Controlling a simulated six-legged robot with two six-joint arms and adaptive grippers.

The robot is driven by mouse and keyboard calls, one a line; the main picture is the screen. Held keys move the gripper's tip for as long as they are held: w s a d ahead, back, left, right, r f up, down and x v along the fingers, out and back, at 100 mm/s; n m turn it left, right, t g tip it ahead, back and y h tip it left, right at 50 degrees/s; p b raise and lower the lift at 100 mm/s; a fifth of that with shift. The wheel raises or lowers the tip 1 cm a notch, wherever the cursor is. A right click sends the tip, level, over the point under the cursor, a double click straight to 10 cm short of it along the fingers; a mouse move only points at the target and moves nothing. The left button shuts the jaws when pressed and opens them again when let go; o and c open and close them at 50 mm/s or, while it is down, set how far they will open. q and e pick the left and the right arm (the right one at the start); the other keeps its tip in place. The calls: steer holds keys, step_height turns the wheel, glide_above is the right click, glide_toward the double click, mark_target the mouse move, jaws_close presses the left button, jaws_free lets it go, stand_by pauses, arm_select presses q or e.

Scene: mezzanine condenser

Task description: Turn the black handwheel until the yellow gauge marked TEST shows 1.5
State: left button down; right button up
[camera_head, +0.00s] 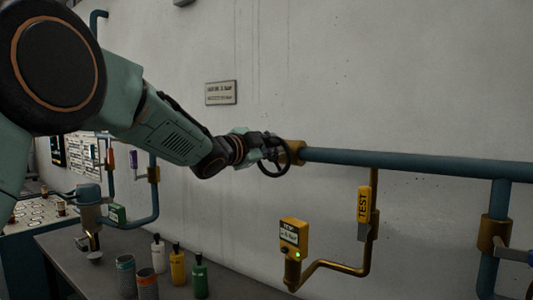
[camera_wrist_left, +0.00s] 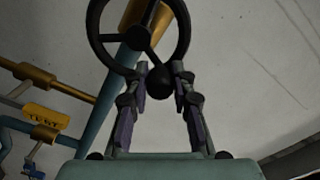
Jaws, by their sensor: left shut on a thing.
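The black handwheel (camera_head: 289,160) sits at the left end of the blue wall pipe; its rim and spokes also show in the left wrist view (camera_wrist_left: 93,38). My left gripper (camera_head: 266,152) is at its near side and partly hides it. In the left wrist view, the fingers (camera_wrist_left: 161,76) are shut on the wheel's round black knob at the rim. The yellow gauge (camera_head: 294,234) is a box with a small display and a green light, on a brass pipe at lower middle; its reading is too small to make out. My right gripper is not in view.
A yellow TEST tag (camera_head: 363,204) hangs by a valve right of the gauge. The blue pipe (camera_head: 420,164) runs right along the wall. Several bottles and cans, including a green bottle (camera_head: 200,277), stand on the dark bench (camera_head: 225,282) below my left arm.

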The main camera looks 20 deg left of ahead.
arm_select(q)
steer(key=shift+s+d+f+m+b, duration=0.15)
steer(key=shift+d+m+b, duration=0.2)
steer(key=shift+m+b, duration=0.45)
steer(key=c, duration=1.1)
jaws_free()
steer(key=shift+f, duration=0.1)
steer(key=v, duration=1.2)
